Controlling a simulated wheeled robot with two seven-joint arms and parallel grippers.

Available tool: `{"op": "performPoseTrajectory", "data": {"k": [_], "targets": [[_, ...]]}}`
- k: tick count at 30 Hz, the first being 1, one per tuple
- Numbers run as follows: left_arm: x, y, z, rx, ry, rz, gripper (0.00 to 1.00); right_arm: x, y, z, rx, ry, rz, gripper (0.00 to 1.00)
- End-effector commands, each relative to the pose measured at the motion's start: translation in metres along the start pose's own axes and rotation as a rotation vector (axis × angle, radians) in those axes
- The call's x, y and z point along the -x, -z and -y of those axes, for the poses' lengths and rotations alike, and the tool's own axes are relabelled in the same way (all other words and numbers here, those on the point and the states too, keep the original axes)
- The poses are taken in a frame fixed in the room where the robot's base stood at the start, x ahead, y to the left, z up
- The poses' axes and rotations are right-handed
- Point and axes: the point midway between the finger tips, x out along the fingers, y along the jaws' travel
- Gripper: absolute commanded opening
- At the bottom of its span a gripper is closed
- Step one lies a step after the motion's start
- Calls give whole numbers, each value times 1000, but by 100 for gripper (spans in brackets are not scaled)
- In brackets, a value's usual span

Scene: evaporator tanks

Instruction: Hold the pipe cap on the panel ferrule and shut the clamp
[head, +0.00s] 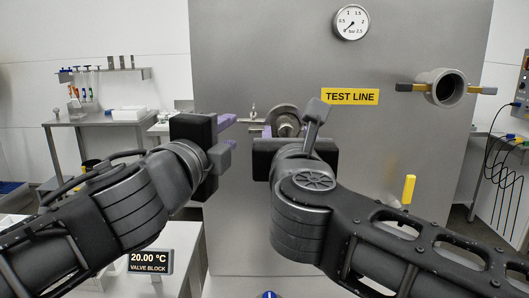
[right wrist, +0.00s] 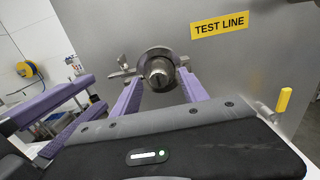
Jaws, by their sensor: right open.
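In the right wrist view, a steel round piece that looks like the pipe cap (right wrist: 160,72) sits at the panel ferrule, with the clamp ring (right wrist: 154,52) around it. The clamp's arm and wing nut (right wrist: 122,68) stick out to the left; I cannot tell whether the clamp is fully closed. The clamp also shows in the head view (head: 283,112), partly hidden by my right gripper. My right gripper (right wrist: 160,92) is open, its purple fingers on either side of the cap, contact unclear. My left gripper (head: 230,132) is open and empty, left of the clamp.
The grey panel carries a TEST LINE label (head: 350,97), a gauge (head: 351,22), a pipe stub (head: 442,88) with side handles at right, and a yellow handle (head: 409,188) lower down. A bench (head: 95,120) stands far left. A VALVE BLOCK display (head: 150,262) is at lower left.

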Motion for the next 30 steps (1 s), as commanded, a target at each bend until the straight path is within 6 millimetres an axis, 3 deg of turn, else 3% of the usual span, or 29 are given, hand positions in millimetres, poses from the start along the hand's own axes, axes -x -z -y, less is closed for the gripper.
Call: {"op": "performPoseTrajectory", "data": {"k": [15,26,30], "targets": [[0,0,-12,0,0,0,31,71,0,1,0,2,3,52],[0,0,-11,0,0,0,31,73,-1,1,1,1,1,52],[0,0,1,0,0,0,31,73,-13,1,0,1,2,52]]}}
